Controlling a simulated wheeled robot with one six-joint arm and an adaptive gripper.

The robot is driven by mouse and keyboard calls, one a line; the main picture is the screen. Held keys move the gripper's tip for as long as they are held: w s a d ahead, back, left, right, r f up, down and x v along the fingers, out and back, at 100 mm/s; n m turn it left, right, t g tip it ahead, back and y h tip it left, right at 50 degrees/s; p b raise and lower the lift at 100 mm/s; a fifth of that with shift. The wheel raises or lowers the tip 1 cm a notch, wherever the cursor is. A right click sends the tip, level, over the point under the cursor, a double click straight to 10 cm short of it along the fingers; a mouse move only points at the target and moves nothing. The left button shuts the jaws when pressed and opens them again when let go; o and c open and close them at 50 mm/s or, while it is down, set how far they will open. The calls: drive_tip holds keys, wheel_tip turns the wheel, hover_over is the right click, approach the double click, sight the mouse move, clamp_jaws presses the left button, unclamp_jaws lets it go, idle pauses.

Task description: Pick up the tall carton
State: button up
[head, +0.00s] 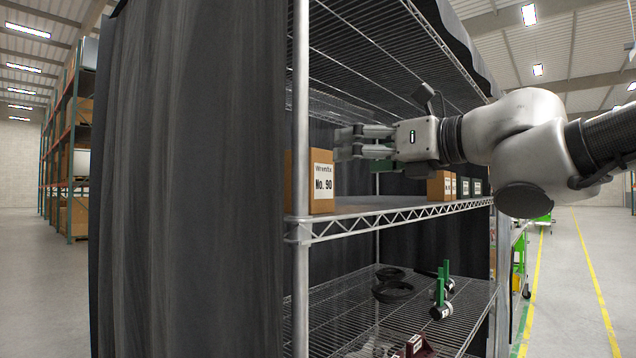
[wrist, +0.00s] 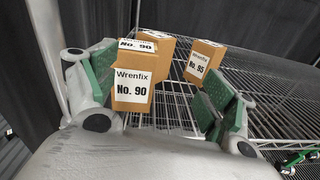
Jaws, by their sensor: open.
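The brown carton (head: 322,187) labelled "Wrenfix No. 90" stands upright at the left front corner of the upper wire shelf in the head view. My gripper (head: 347,144) is level with the carton's top, just right of and above it, and looks apart from it. In the wrist view the labelled carton (wrist: 133,106) shows between the open fingers of my gripper (wrist: 158,88), nearer the left finger. The fingers hold nothing.
A brown carton (wrist: 205,58) labelled "No. 95" stands to the right in the wrist view. Several small boxes (head: 440,186) stand farther along the shelf (head: 400,207). A metal post (head: 300,110) and dark curtain (head: 190,180) bound the left side. The lower shelf holds rings and tools.

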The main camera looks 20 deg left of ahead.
drive_tip(key=a, duration=0.3)
drive_tip(key=a+n+g, duration=0.1)
drive_tip(key=a, duration=0.2)
drive_tip(key=a+n, duration=0.1)
drive_tip(key=a, duration=0.2)
drive_tip(key=shift+s+a+r+y, duration=0.2)
drive_tip(key=shift+s+a+y, duration=0.1)
drive_tip(key=shift+a, duration=0.1)
drive_tip(key=c, duration=1.8)
